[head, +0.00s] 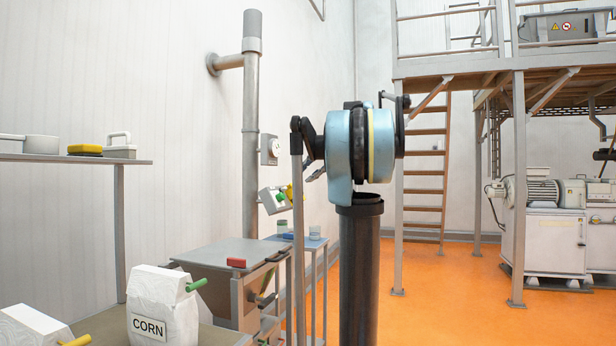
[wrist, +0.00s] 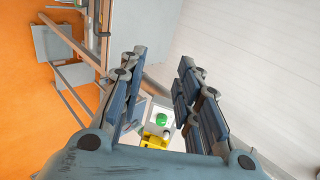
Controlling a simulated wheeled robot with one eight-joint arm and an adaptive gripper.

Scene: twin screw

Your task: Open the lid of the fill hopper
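What looks like the fill hopper (head: 242,300) is a grey metal box left of centre in the head view. Its flat grey lid (head: 215,251) lies level and looks shut. A small red handle (head: 236,263) sits at the lid's near edge. My arm stands to the right of the hopper, with its upper joint above lid height. My gripper (wrist: 162,62) is open and empty in the wrist view, its two fingers well apart. In the head view the gripper is mostly hidden by my arm. I cannot clearly make out the lid in the wrist view.
A control box with a green button (head: 280,197) is on the wall side behind the hopper; it also shows in the wrist view (wrist: 160,120). A corn bag (head: 160,305) with a green clip stands front left. A shelf (head: 60,158) is at left.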

